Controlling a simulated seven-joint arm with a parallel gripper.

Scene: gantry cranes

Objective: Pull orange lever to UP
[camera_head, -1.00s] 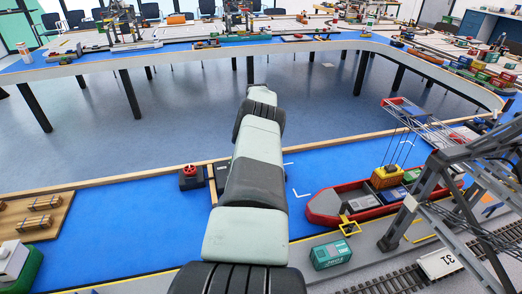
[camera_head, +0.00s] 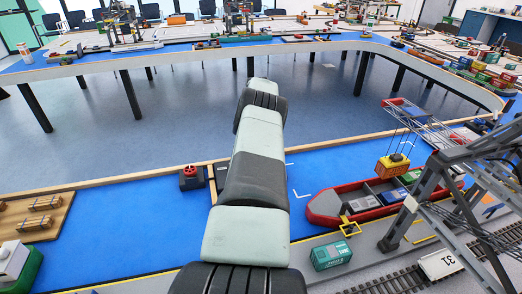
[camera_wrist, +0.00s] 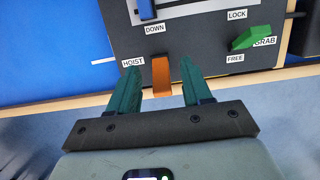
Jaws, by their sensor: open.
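The orange lever (camera_wrist: 161,76) shows in the wrist view, below the HOIST and DOWN labels on a dark control panel (camera_wrist: 200,45). It points toward my gripper. My gripper (camera_wrist: 160,68) has two green fingers, one on each side of the lever, with a gap visible on both sides. The jaws are open. No UP label is in view. In the head view, a yellow-orange container (camera_head: 392,165) hangs from the crane (camera_head: 460,165) above the red boat (camera_head: 325,205). My arm hides the panel and gripper in the head view.
A green lever (camera_wrist: 252,38) stands right of the orange one, near the LOCK, GRAB and FREE labels. A blue lever (camera_wrist: 147,8) shows at the top. A wooden edge (camera_wrist: 70,104) runs along the panel's near side.

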